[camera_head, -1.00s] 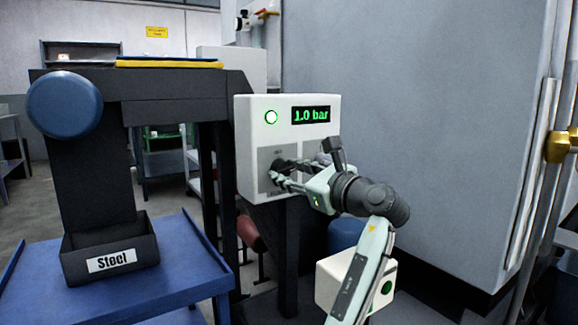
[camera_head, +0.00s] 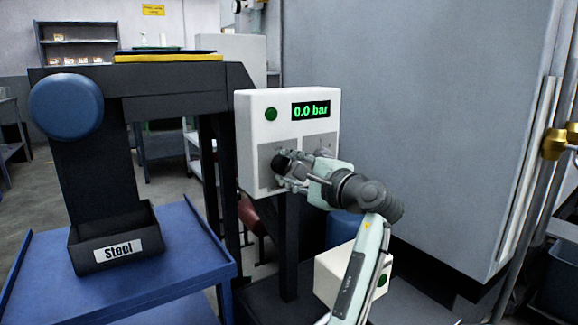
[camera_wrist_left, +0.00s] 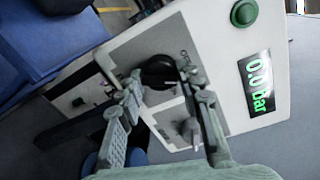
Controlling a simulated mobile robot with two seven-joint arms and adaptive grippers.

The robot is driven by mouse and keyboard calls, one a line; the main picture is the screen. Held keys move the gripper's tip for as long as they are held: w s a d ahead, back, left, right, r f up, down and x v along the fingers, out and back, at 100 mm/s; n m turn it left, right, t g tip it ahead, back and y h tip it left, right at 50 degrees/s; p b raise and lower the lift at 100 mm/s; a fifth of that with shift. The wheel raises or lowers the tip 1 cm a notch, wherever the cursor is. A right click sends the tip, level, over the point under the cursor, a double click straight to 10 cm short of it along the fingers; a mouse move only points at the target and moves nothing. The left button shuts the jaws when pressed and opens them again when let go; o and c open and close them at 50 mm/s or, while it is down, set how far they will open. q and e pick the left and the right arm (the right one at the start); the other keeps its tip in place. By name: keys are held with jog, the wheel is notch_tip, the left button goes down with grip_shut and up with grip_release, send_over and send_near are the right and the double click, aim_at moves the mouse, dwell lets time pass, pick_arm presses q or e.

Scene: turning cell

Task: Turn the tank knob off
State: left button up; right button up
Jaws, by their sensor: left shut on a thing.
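A white control box (camera_head: 250,120) carries a green "0.0 bar" display (camera_head: 310,111) and a dark green, unlit round lamp (camera_head: 271,114). A black round knob (camera_head: 279,162) sits on its grey front panel; it also shows in the left wrist view (camera_wrist_left: 158,70). My left gripper (camera_head: 291,171) is shut on this knob, with one finger on either side in the left wrist view (camera_wrist_left: 164,84). The fingers hide part of the knob and its label. My right gripper is not in view.
A blue table (camera_head: 190,262) with a black bin labelled "Steel" (camera_head: 112,250) stands at the left. A dark frame with a blue round pad (camera_head: 66,104) is above it. A large grey cabinet (camera_head: 420,110) closes off the right side.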

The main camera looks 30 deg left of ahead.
pick_arm(q)
jog(key=shift+r+n, duration=0.1)
jog(key=shift+n, duration=1.5)
jog(key=shift+n+t+b, duration=0.3)
jog(key=shift+n+b, duration=0.15)
jog(key=shift+n, duration=0.55)
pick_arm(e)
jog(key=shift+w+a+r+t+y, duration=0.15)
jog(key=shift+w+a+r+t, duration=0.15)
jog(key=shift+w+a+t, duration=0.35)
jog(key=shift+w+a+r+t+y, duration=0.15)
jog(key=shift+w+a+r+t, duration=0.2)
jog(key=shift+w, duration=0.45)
pick_arm(q)
jog(key=shift+r, duration=0.1)
jog(key=o, duration=1)
jog(key=shift+o, duration=0.7)
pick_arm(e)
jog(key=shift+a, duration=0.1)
